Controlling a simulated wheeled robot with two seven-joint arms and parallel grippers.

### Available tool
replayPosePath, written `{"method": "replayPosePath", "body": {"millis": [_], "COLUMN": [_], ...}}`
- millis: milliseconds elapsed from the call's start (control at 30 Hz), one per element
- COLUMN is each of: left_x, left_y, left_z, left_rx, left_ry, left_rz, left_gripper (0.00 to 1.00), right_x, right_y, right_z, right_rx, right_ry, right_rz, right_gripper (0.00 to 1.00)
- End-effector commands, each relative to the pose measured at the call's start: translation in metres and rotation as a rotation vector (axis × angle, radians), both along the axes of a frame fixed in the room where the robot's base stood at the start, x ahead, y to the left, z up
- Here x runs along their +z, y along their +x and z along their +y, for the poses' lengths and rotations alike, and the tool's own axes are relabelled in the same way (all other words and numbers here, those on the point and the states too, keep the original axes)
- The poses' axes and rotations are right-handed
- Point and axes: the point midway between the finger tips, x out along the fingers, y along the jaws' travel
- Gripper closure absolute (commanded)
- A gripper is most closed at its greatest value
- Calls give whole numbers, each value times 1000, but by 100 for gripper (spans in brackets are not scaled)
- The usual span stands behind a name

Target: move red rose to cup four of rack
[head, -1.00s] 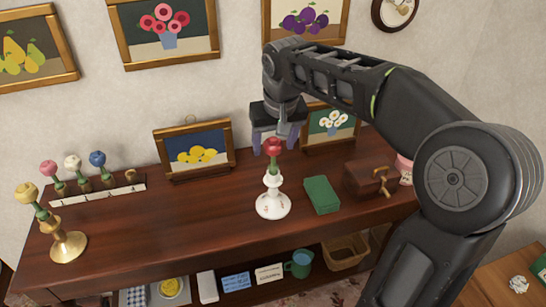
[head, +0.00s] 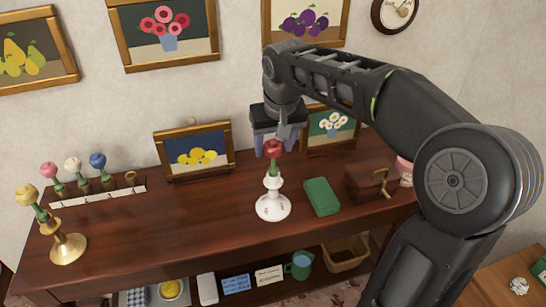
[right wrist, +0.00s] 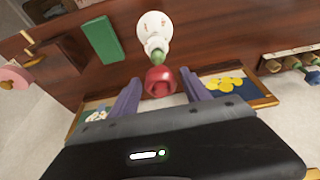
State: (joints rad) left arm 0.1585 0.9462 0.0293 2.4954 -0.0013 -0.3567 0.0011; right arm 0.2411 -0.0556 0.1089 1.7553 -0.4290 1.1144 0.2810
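The red rose (head: 273,148) stands upright in a white vase-like holder (head: 272,206) on the wooden sideboard. My right gripper (head: 278,140) is open just behind the rose in the head view. In the right wrist view the red bloom (right wrist: 160,80) shows between the two purple fingers (right wrist: 160,92), with a gap on both sides. The white rack (head: 98,196) lies at the left, with pink, white and blue flowers in its cups. Its rightmost cup (head: 131,178) is empty. My left gripper is not in view.
A yellow rose (head: 27,194) stands in a brass holder (head: 67,248) at the front left. A lemon picture (head: 195,150) and a daisy picture (head: 331,124) stand at the back. A green book (head: 321,196) and a brown box (head: 366,181) are at the right. The sideboard between rack and rose is clear.

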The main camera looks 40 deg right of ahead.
Motion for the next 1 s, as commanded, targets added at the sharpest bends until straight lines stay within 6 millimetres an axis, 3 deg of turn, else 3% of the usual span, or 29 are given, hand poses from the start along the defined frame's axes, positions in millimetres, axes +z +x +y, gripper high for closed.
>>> {"method": "replayPosePath", "body": {"millis": [500, 1000], "left_x": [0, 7], "left_y": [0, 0], "left_z": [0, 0], "left_rx": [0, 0], "left_ry": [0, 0], "left_rz": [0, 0], "left_gripper": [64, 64], "right_x": [0, 9], "right_y": [0, 0], "right_z": [0, 0], "right_rx": [0, 0], "right_ry": [0, 0], "right_rz": [0, -1], "right_gripper": [87, 87]}}
